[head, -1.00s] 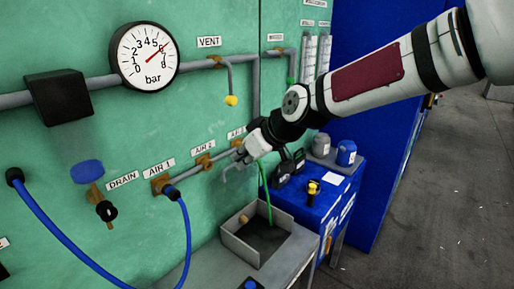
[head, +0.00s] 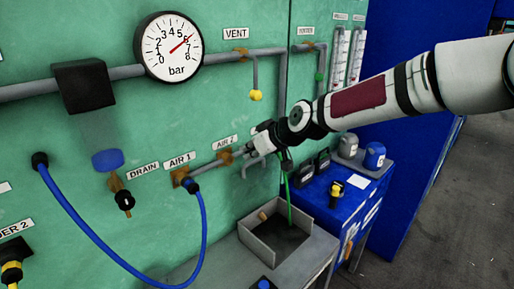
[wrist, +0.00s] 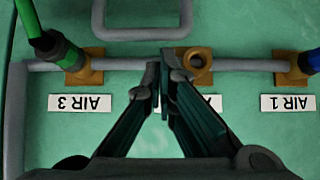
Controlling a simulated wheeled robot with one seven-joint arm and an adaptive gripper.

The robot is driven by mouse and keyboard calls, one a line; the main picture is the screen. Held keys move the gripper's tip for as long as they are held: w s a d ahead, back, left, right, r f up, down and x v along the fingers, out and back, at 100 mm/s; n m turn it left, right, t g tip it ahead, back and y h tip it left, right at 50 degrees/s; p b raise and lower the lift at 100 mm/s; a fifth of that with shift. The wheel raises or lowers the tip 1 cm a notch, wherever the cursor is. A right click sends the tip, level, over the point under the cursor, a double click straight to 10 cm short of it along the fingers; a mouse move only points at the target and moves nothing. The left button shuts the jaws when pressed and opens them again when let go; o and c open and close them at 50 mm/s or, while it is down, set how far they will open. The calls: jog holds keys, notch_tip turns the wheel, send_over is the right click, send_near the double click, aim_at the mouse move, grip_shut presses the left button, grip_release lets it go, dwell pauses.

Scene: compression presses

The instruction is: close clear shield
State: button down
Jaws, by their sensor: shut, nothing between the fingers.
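I cannot make out a clear shield for certain in either view. A faint dim patch shows on the green panel below a black box (head: 84,86) at the left, and I cannot tell whether it is clear material or shadow. My gripper (head: 262,140) is at the grey pipe near the AIR 2 label (head: 225,142). In the wrist view its fingertips (wrist: 163,75) are together and empty, overlapping the pipe beside the open brass AIR 2 port (wrist: 197,64). Contact cannot be judged. A grey U-shaped bar (wrist: 142,34) is close by.
A green hose (wrist: 55,50) is at AIR 3, and a blue hose (head: 70,220) loops from the panel to AIR 1. A grey open box (head: 258,249) stands below my gripper. A blue cabinet (head: 318,203) with bottles is to the right. Grey floor is open at far right.

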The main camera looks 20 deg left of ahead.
jog(key=shift+w+a+f, duration=0.2)
jog(key=shift+a+f, duration=0.2)
jog(key=shift+a, duration=0.05)
jog(key=shift+d, duration=0.1)
